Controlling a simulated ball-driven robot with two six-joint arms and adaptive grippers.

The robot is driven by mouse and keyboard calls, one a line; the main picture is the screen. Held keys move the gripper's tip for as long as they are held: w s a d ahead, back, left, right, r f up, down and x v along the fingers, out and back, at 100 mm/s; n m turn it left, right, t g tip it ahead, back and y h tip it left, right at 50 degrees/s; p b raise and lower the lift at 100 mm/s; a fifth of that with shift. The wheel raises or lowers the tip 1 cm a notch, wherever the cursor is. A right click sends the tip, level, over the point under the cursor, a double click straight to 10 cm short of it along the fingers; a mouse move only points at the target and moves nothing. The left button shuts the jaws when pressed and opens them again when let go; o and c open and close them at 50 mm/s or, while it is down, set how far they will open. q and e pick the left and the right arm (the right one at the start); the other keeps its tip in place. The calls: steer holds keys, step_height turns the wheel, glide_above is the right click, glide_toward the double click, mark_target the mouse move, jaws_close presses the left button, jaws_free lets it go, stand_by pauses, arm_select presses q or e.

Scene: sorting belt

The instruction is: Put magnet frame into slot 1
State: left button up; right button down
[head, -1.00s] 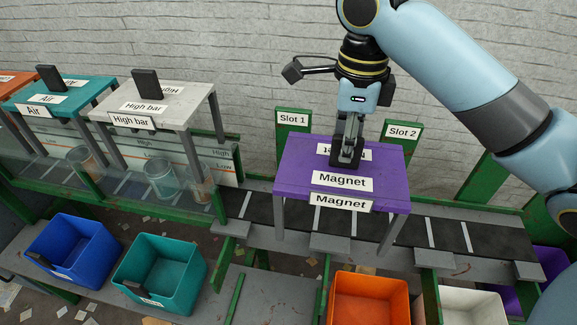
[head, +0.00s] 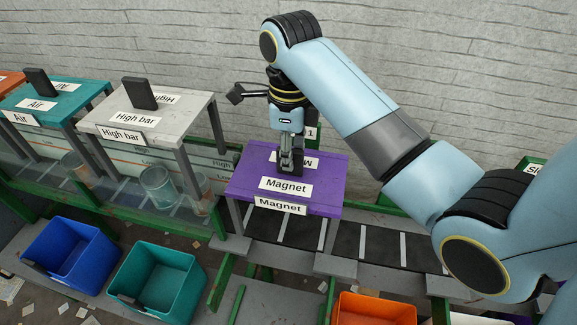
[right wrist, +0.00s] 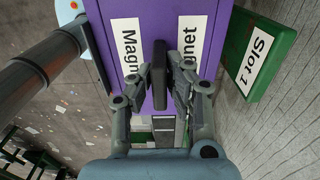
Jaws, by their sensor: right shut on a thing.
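The magnet frame is a purple table-like stand (head: 245,180) with grey legs and "Magnet" labels, over the belt in the head view. My right gripper (head: 290,163) is shut on its black handle from above. In the right wrist view the dark handle sits between the fingers (right wrist: 162,85), with the purple top (right wrist: 215,25) behind. The slot 1 sign (head: 312,133) shows partly behind my right arm, at the frame's back right. It is clear on a green post in the right wrist view (right wrist: 250,62). I cannot tell whether the legs touch the rails. My left gripper is out of view.
The grey high bar frame (head: 150,115) stands close on the left, with the teal air frame (head: 50,100) beyond. Blue (head: 70,250), teal (head: 160,280) and orange (head: 375,308) bins stand in front. The belt (head: 375,243) is clear to the right.

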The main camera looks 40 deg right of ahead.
mark_target(288, 172)
steer(key=shift+w+a+f, duration=0.1)
steer(key=shift+f, duration=0.15)
step_height(288, 172, down, 3)
steer(key=shift+f+p, duration=0.15)
steer(key=shift+p, duration=0.2)
steer(key=shift+f, duration=0.15)
steer(key=c, duration=1.3)
jaws_free()
steer(key=shift+f, duration=0.15)
